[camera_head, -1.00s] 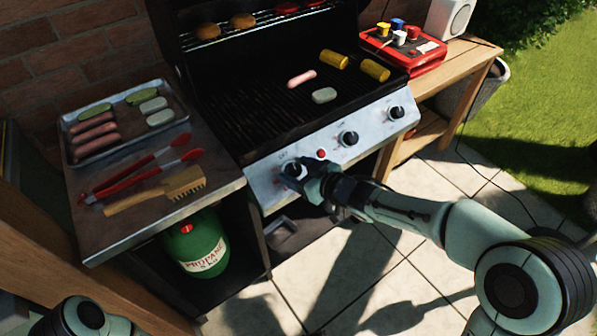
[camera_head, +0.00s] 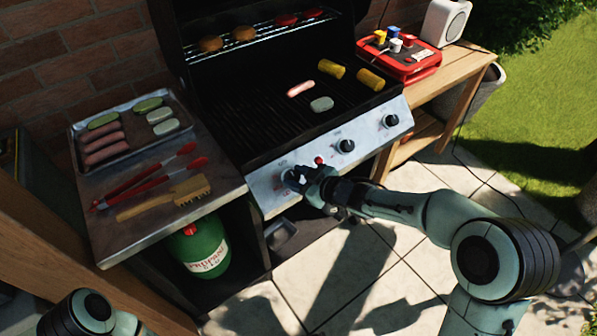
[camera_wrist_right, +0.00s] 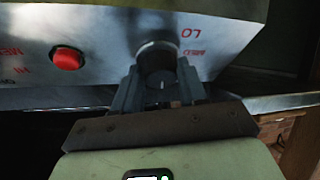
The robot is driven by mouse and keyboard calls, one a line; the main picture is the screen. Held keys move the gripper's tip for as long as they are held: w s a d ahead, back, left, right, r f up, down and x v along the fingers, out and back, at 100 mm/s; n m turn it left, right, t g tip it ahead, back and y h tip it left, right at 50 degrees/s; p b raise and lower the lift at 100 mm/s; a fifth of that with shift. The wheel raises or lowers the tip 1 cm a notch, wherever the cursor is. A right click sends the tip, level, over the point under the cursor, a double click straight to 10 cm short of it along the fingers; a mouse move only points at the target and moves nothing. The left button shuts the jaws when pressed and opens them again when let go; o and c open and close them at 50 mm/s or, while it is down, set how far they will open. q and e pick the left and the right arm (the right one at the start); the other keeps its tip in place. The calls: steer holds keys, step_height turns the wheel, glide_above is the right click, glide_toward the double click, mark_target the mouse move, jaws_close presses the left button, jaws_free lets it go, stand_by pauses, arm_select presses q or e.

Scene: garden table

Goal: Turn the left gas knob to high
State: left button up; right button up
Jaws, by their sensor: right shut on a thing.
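The left gas knob (camera_head: 291,178) is a round dark knob with a pale rim, at the left end of the grill's silver front panel. My right gripper (camera_head: 306,182) is at this knob, reaching in from the right. In the right wrist view, the knob (camera_wrist_right: 157,58) sits between the two fingers of my right gripper (camera_wrist_right: 157,82), which are shut on it. The panel lettering appears upside down there, with LO to the right of the knob. The fingers hide part of the knob. My left gripper is out of view.
A red button (camera_head: 319,160) lies right of the left knob, then the middle knob (camera_head: 346,146) and right knob (camera_head: 390,121). A side table (camera_head: 215,213) at left holds a food tray (camera_head: 75,150), tongs (camera_head: 150,182) and a brush (camera_head: 190,190). A green propane tank (camera_head: 203,246) stands below.

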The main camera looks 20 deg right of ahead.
steer(key=n+p, duration=0.1)
steer(key=p, duration=0.1)
steer(key=n+g+p, duration=0.1)
steer(key=n+p, duration=0.1)
steer(key=p, duration=0.1)
steer(key=n+g+y+p, duration=0.1)
steer(key=n+p, duration=0.1)
steer(key=shift+w+r, duration=0.1)
steer(key=shift+r, duration=0.2)
steer(key=n+g+p, duration=0.1)
steer(key=n+p, duration=0.2)
steer(key=p, duration=0.1)
steer(key=shift+w, duration=0.1)
arm_select(q)
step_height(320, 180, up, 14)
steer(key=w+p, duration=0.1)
steer(key=p, duration=0.1)
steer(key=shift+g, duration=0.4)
arm_select(e)
steer(key=shift+f+n+g, duration=0.2)
steer(key=shift+n+g, duration=0.4)
steer(key=shift+n, duration=0.6)
steer(key=o, duration=1)
steer(key=shift+o, duration=0.2)
steer(key=shift+d+r, duration=0.1)
steer(key=shift+d, duration=0.05)
